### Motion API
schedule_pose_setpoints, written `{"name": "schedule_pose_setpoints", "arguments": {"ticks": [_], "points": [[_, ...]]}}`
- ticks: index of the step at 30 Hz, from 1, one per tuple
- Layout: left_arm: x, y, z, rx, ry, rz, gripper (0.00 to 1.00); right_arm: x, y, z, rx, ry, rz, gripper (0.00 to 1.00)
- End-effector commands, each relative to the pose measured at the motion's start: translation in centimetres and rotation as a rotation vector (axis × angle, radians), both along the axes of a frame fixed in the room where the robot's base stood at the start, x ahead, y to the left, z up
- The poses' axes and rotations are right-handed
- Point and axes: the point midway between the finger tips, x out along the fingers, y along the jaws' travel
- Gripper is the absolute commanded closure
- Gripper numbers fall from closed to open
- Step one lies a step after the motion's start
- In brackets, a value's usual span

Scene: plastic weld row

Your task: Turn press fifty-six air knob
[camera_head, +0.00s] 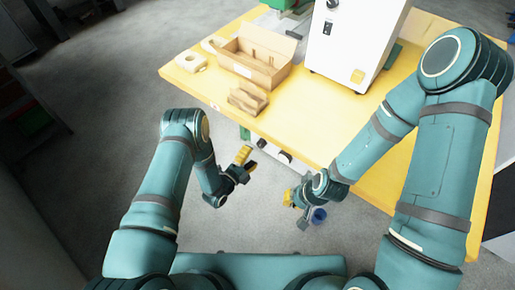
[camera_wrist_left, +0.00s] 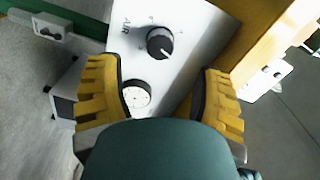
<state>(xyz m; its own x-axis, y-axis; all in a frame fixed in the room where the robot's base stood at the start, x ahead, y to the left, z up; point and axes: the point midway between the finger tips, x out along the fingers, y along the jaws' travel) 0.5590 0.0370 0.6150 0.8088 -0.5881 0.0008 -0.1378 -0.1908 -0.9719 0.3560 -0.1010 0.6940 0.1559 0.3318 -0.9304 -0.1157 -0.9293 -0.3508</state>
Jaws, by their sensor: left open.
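The air knob (camera_wrist_left: 160,43) is black with a white pointer line. It sits on a light panel marked AIR, above a round white gauge (camera_wrist_left: 135,94) in the left wrist view. In the head view the panel is under the table's front edge, with a dark knob (camera_head: 262,143) on it. My left gripper (camera_head: 248,162) is open and empty in front of the panel. In the left wrist view the knob lies beyond the gap between its yellow fingers (camera_wrist_left: 162,72), apart from them. My right gripper (camera_head: 292,198) is low at the table front; its jaws are unclear.
The yellow table (camera_head: 310,125) carries an open cardboard box (camera_head: 255,55), a small cardboard piece (camera_head: 248,98), a tape-like roll (camera_head: 191,62) and a white machine (camera_head: 352,45). A small blue round thing (camera_head: 319,215) shows beside my right gripper.

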Motion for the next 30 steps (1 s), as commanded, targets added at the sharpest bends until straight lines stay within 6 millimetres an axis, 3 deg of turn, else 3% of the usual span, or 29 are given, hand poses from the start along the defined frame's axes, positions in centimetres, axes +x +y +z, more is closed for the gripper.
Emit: {"name": "schedule_pose_setpoints", "arguments": {"ticks": [3, 10, 30], "points": [[-1.9, 1.5, -0.1, 0.001, 0.003, 0.001, 0.33, 0.0, 0.0, 0.0, 0.000, 0.000, 0.000, 1.00], [-4.1, 3.1, 0.0, 0.000, 0.000, 0.001, 0.33, 0.0, 0.0, 0.0, 0.000, 0.000, 0.000, 1.00], [-4.6, 3.4, 0.0, -0.001, 0.001, 0.000, 0.33, 0.0, 0.0, 0.0, 0.000, 0.000, 0.000, 1.00]]}}
